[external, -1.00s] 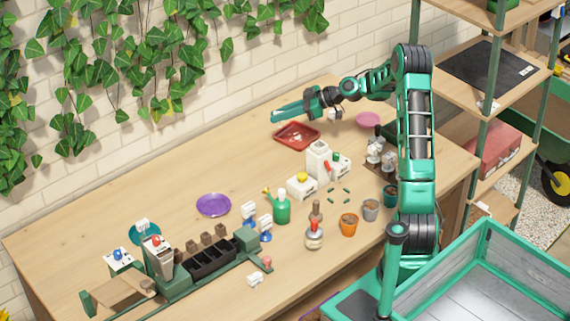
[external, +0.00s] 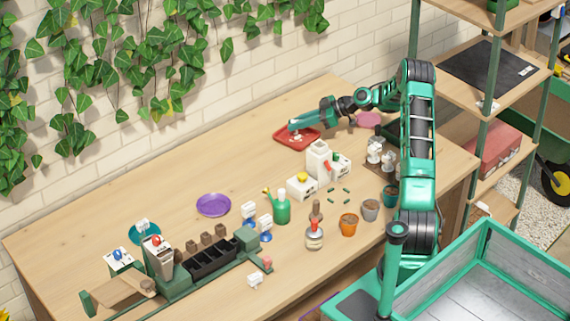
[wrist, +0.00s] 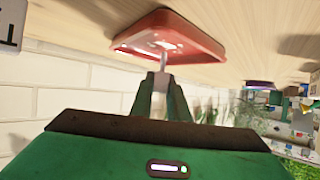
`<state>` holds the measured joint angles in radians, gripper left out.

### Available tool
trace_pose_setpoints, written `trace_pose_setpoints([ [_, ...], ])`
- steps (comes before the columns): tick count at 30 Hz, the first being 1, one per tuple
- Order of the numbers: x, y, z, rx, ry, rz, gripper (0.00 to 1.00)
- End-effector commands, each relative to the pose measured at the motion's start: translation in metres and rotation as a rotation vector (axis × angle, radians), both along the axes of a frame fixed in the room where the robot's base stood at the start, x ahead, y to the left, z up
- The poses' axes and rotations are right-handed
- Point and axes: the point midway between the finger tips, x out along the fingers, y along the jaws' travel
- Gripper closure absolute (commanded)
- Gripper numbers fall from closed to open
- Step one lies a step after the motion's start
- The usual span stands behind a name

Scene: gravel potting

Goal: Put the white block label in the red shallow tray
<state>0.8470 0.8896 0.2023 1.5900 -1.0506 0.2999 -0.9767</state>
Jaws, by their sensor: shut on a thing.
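The red shallow tray (external: 281,138) lies on the table near the back wall. In the wrist view its red rim (wrist: 205,38) shows just beyond my fingertips. My gripper (external: 293,126) is low over the tray in the external view. In the wrist view my gripper (wrist: 163,78) is shut on a small thin pale piece, the white block label (wrist: 163,60). It reaches toward the tray floor; I cannot tell whether it touches it. The fingers hide part of the label.
A pink saucer (external: 368,119) lies right of the tray, near my arm. A white container (external: 319,160) and a white box with a yellow top (external: 302,187) stand in front. A purple plate (external: 213,205) lies farther left. The table left of the tray is clear.

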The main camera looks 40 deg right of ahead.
Motion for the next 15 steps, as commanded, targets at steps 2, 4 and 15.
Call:
trace_pose_setpoints([
  [2, 0.0000, 0.0005, -0.0077, 0.000, 0.000, 0.001, 1.00],
  [4, 0.0001, 0.0005, -0.0089, -0.001, -0.001, 0.000, 1.00],
  [15, 0.0002, 0.0005, -0.0103, -0.001, -0.001, 0.000, 0.66],
])
